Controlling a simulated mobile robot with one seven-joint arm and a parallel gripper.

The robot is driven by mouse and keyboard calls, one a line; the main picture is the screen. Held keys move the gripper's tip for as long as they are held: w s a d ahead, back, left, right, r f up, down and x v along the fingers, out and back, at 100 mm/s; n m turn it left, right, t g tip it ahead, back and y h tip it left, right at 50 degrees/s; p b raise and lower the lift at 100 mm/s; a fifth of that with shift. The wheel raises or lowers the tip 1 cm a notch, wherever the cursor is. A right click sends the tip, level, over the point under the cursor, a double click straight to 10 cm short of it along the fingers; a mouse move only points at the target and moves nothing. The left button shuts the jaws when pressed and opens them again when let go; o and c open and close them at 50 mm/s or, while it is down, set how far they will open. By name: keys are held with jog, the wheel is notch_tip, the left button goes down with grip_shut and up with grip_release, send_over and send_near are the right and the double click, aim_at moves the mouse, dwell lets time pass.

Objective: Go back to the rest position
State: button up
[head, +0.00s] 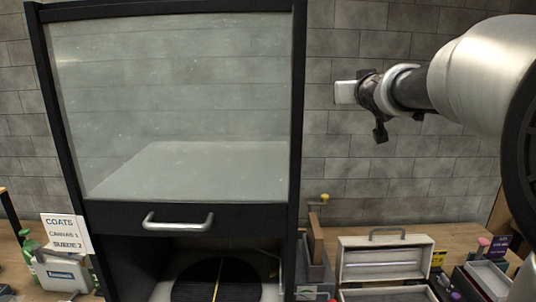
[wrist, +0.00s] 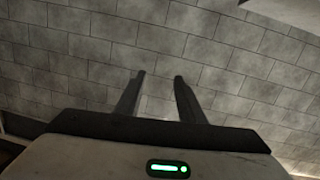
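My gripper (wrist: 159,76) shows in the wrist view with its two dark fingers apart and only grey block wall between and beyond them. It is open and empty. In the head view my arm reaches in from the right edge, raised above the bench. Its pale end (head: 345,92) points left, in front of the wall and just right of the glass-fronted cabinet (head: 298,110). The fingers cannot be made out in the head view.
The cabinet's handle (head: 178,222) sits above a lower opening with a black round plate (head: 215,282). A sign (head: 66,233) and green bottles stand left. An open grey toolbox (head: 385,262), a brown upright board (head: 315,238) and small boxes stand right. Space around my gripper is clear.

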jog(key=s+a+f+g, duration=0.2)
jog(key=s+f, duration=0.6)
jog(key=s, duration=0.5)
jog(key=s+a+f+g+p, duration=0.1)
jog(key=s+a+f+g, duration=0.1)
jog(key=s+f+g, duration=0.3)
jog(key=s+a+f+g+y, duration=0.1)
jog(key=s+a+f+g, duration=0.2)
jog(key=s+f, duration=0.8)
jog(key=s+g, duration=0.1)
jog(key=s, duration=0.8)
jog(key=shift+s+f, duration=0.2)
jog(key=shift+s, duration=0.1)
